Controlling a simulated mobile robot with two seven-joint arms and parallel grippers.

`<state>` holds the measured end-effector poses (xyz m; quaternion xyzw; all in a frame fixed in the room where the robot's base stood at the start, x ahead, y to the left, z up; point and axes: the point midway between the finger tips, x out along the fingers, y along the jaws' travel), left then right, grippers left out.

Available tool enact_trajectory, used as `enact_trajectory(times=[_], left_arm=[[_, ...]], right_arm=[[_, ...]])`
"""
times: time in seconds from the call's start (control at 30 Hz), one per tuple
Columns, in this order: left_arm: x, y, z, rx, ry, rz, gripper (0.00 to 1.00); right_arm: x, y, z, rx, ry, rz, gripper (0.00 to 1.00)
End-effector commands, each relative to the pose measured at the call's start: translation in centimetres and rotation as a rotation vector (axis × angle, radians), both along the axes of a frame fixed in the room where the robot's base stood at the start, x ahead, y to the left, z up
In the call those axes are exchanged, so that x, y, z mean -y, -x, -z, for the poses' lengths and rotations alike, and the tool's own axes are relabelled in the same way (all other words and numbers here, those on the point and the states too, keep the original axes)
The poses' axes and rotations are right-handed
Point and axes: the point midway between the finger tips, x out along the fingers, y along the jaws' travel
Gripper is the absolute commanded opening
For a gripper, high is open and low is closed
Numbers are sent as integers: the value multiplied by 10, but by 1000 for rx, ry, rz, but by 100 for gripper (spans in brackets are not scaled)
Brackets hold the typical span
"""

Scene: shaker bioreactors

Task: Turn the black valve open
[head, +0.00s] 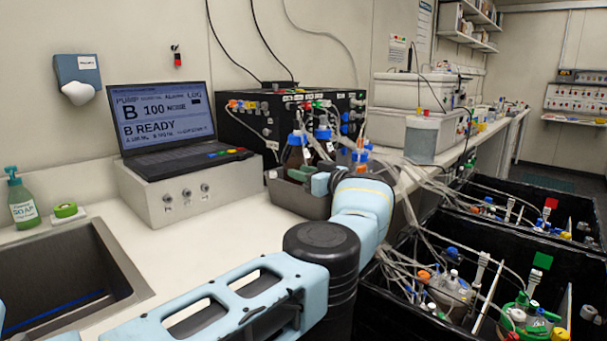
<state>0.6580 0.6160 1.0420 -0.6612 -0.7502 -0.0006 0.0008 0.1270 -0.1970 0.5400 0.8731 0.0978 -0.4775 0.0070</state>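My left arm reaches in from the bottom left. Its gripper (313,179) is at the front of a dark tray of bottles, beside the black box, and is mostly hidden behind my own wrist. I cannot tell whether its fingers are open or shut, or whether they touch anything. I cannot pick out the black valve for certain. Small fittings in several colours, some dark, sit on the black box (262,128) and among the tubes in the black bins. My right gripper is out of view.
A laptop (168,115) stands on a grey box (187,195) with knobs. The dark tray (287,196) holds capped bottles. Black bins (470,215) with vessels and loose tubing lie to the right. A sink (110,262) and green soap bottle (22,203) are left. Bare counter lies between.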

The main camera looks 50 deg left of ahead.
Motion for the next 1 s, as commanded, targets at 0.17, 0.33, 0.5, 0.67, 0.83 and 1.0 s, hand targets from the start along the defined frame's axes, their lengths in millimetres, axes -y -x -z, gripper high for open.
enact_trajectory(times=[0.17, 0.33, 0.5, 0.67, 0.83, 1.0], left_arm=[[2, 0, 1, -1, 1, 1, 32], [18, -3, 1, -1, 1, 3, 32], [45, -7, 1, 0, 0, 3, 32], [66, -9, 1, 0, 0, 1, 32], [76, -10, 1, 0, 0, 0, 32], [77, -10, 1, 0, 0, -1, 32]], right_arm=[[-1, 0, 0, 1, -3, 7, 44], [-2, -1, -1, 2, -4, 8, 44], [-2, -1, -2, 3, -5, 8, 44], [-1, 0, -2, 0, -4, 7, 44], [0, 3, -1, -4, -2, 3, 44], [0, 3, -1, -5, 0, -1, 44]])
